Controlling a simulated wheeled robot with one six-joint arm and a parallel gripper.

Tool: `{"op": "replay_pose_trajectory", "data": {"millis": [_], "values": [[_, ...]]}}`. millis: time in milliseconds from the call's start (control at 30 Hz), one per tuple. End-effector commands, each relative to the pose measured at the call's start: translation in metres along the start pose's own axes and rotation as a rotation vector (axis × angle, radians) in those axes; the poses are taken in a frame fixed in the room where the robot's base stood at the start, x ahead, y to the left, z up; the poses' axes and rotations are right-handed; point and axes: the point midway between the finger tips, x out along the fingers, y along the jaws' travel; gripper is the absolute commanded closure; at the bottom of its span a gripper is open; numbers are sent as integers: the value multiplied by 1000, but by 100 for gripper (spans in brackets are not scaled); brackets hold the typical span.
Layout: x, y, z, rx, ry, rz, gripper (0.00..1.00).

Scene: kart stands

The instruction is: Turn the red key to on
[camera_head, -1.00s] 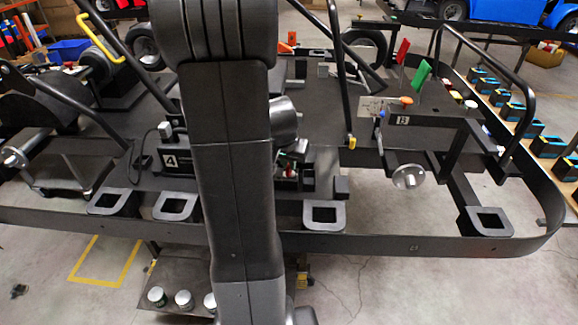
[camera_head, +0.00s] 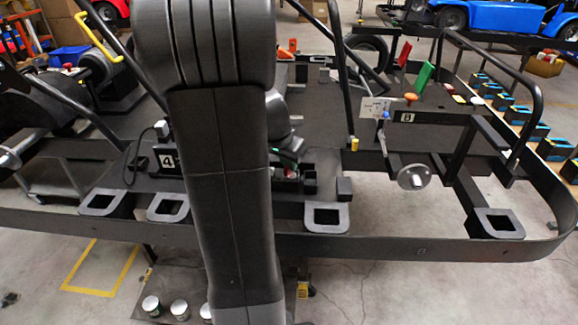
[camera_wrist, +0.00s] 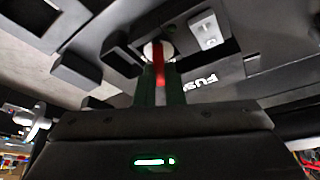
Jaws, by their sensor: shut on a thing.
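In the wrist view the red key (camera_wrist: 159,68) stands in a round silver switch (camera_wrist: 150,50) on a dark panel. My gripper (camera_wrist: 161,88) is shut on the key, with one dark finger on each side of it. The key's turned position cannot be read clearly, as the fingers hide part of it.
A silver toggle plate (camera_wrist: 208,32) and white lettering, partly hidden, lie beside the key in the wrist view. Black blocks (camera_wrist: 82,70) stand to the left. In the head view, a black tube (camera_head: 341,70) rises right of my arm, and a silver disc (camera_head: 414,177) is farther right.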

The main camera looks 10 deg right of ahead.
Motion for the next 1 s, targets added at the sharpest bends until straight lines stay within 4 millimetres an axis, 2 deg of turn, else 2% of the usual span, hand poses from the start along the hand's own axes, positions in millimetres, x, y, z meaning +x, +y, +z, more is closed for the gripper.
{"op": "replay_pose_trajectory", "data": {"millis": [533,1000], "values": [[1,-1,0,46,1,18,100],[3,-3,0,299,1,124,100]]}}
